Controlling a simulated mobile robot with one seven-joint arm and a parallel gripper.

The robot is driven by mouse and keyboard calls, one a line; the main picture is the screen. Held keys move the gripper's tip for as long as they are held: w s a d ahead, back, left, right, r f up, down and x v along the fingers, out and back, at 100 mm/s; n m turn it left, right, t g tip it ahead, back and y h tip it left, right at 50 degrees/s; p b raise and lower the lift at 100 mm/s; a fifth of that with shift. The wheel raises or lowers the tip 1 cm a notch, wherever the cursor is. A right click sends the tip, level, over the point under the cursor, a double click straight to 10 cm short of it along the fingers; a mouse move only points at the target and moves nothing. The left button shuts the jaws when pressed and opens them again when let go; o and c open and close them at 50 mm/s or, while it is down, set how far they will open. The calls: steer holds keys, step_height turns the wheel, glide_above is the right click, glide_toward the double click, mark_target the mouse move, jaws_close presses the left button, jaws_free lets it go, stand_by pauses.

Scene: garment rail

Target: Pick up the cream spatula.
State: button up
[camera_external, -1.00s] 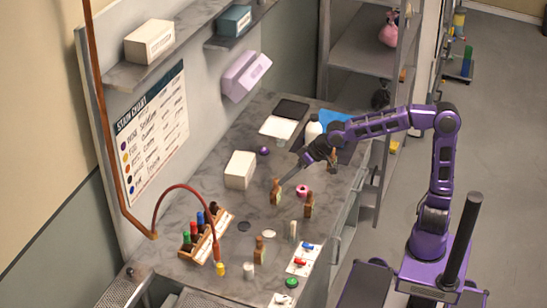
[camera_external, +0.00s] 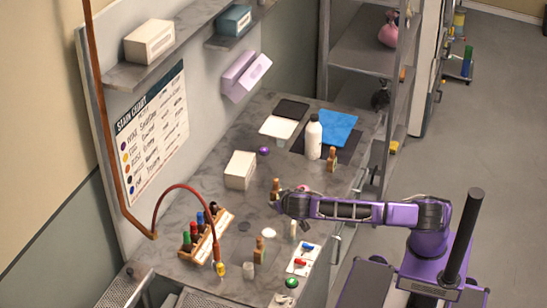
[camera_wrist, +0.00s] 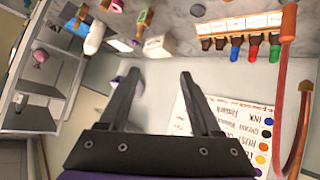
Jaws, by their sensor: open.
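I cannot identify the cream spatula for sure. A small pale upright piece (camera_external: 293,228) stands near the bench's front edge in the external view, just below my forearm; it is too small to tell what it is. My gripper (camera_wrist: 159,75) is open and empty in the wrist view, its fingers spread toward the wall panel. In the external view my gripper end (camera_external: 279,205) hangs over the middle of the bench beside a brown-topped bottle (camera_external: 276,188); its fingers are hard to make out. My arm partly covers a pink ring (camera_external: 303,188).
A rack of coloured bottles (camera_external: 205,236) with a red hose stands left. A white card (camera_external: 303,260) with red and blue pieces lies near the front edge. A white box (camera_external: 240,169) stands behind my gripper. A white bottle (camera_external: 314,139) and blue cloth (camera_external: 341,126) are farther back.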

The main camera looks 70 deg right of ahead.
steer(key=s+a+f+m+h, duration=0.1)
steer(key=a+f+h, duration=0.1)
steer(key=a, duration=0.1)
steer(key=g, duration=0.4)
glide_toward(293, 221)
steer(key=w+d, duration=0.1)
steer(key=w, duration=0.2)
steer(key=d+f+n+g+y, duration=0.1)
steer(key=d, duration=0.1)
steer(key=d+n+g+y, duration=0.1)
steer(key=y, duration=0.1)
steer(key=d+f+n+g+y, duration=0.1)
steer(key=d+y, duration=0.1)
steer(key=shift+d+f+g, duration=0.35)
steer(key=shift+f+g, duration=0.05)
step_height(293, 221, up, 12)
steer(key=s+d+n+t+y, duration=0.1)
steer(key=s+n+y, duration=0.1)
steer(key=n+y, duration=0.3)
step_height(293, 221, down, 12)
steer(key=shift+d+r+b, duration=0.1)
steer(key=shift+r+b, duration=0.1)
steer(key=shift+b, duration=1)
steer(key=shift+w+f+b, duration=0.2)
steer(key=shift+f+b, duration=0.05)
steer(key=shift+f, duration=1.15)
steer(key=shift+w+f+b, duration=0.15)
steer(key=shift+f+b, duration=0.1)
steer(key=shift+f, duration=1.2)
jaws_close()
